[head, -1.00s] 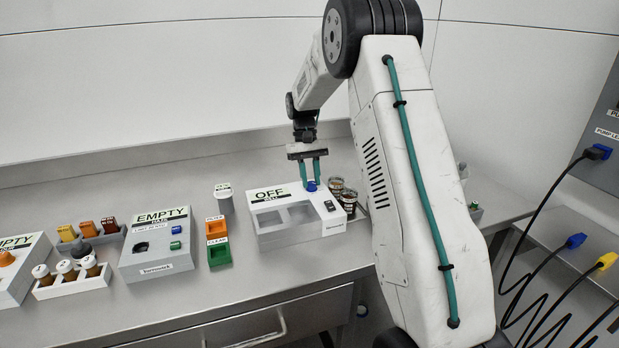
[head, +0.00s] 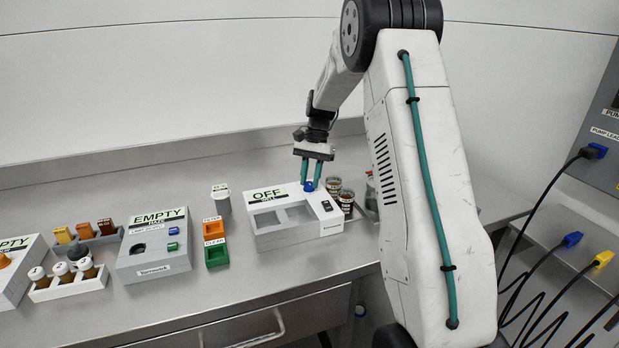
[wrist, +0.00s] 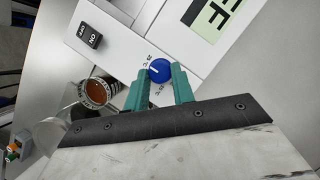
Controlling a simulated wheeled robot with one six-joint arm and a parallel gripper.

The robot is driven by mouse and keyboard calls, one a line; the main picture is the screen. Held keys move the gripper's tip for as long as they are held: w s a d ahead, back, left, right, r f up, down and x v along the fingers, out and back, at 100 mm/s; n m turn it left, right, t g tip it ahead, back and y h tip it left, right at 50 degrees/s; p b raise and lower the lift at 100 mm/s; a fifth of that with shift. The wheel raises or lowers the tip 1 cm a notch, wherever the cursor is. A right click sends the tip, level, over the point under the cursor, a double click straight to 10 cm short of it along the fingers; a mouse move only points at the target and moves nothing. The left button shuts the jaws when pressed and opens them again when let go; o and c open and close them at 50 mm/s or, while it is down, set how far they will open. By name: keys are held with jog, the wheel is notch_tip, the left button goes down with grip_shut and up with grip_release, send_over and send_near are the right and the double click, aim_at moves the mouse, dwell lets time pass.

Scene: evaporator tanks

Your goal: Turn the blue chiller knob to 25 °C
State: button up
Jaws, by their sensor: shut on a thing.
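The blue chiller knob (head: 308,186) sits on top of the white unit (head: 330,231) whose display reads OFF. In the wrist view the knob (wrist: 159,71) shows a white pointer line, with small temperature marks printed beside it that are too small to read surely. My gripper (head: 313,184) points down at the knob. Its teal fingers (wrist: 160,76) stand on both sides of the knob, shut on it. The unit's black ON/OFF switch (wrist: 89,35) is near the knob.
Two jars (head: 345,201) stand close to the right of the unit. Another unit marked EMPTY (head: 155,262) stands farther left. Cables hang at the right.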

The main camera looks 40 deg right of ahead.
dwell(0.4)
jog(key=o, duration=1)
jog(key=v, duration=0.7)
jog(key=shift+d+r, duration=0.15)
jog(key=shift+r, duration=0.25)
